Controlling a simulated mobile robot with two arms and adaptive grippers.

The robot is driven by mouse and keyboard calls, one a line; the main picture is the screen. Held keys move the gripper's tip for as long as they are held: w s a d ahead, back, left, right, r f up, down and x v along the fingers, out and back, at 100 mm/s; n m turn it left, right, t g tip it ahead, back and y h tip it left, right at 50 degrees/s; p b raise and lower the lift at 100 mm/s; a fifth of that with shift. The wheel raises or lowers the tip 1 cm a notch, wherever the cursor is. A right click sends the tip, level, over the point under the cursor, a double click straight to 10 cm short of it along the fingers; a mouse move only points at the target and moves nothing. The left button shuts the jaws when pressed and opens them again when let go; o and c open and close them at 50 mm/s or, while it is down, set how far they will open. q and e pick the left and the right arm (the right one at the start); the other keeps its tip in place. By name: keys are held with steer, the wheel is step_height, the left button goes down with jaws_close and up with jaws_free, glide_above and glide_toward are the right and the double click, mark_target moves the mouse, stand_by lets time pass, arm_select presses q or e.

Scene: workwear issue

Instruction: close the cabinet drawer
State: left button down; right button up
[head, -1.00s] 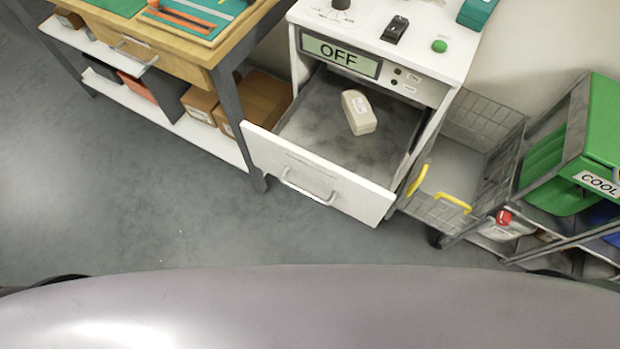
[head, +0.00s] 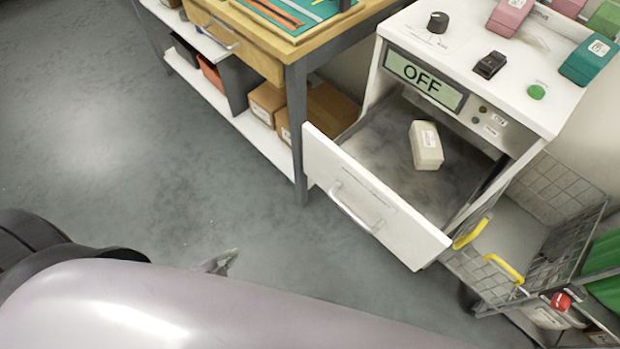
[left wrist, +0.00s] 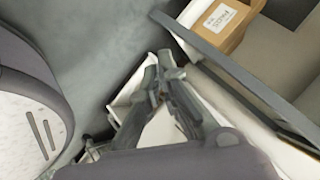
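The white cabinet (head: 518,88) stands at the upper right in the head view, with an "OFF" display on its front. Its drawer (head: 408,228) is pulled well out, with a grey bar handle (head: 352,210) on the front. A cream block with a label (head: 426,150) lies inside the drawer. My left gripper (head: 222,261) shows just past my body's edge, low and left of the drawer front, apart from it. In the left wrist view its fingers (left wrist: 160,75) come together at the tips with nothing seen between them. My right gripper is out of view.
A wooden workbench (head: 290,50) with boxes on its lower shelf stands left of the cabinet, its leg close to the drawer front. A wire basket (head: 550,190) with yellow handles is right of the drawer. Open grey floor (head: 180,150) lies left.

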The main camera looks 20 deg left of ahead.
arm_select(q)
steer(key=w+d+r+m+t+h+b, duration=0.25)
steer(key=w+r+m, duration=0.25)
steer(key=r, duration=0.5)
steer(key=m+t+h+b, duration=0.3)
steer(key=m+t+h, duration=0.15)
steer(key=m, duration=0.25)
glide_toward(316, 164)
steer(key=shift+g+h, duration=0.3)
steer(key=shift+g, duration=0.1)
steer(key=x, duration=0.6)
steer(key=shift+w+r+b, duration=0.25)
steer(key=shift+r+b, duration=0.05)
steer(key=shift+b, duration=0.1)
steer(key=shift+w+d, duration=0.15)
steer(key=shift+w, duration=0.15)
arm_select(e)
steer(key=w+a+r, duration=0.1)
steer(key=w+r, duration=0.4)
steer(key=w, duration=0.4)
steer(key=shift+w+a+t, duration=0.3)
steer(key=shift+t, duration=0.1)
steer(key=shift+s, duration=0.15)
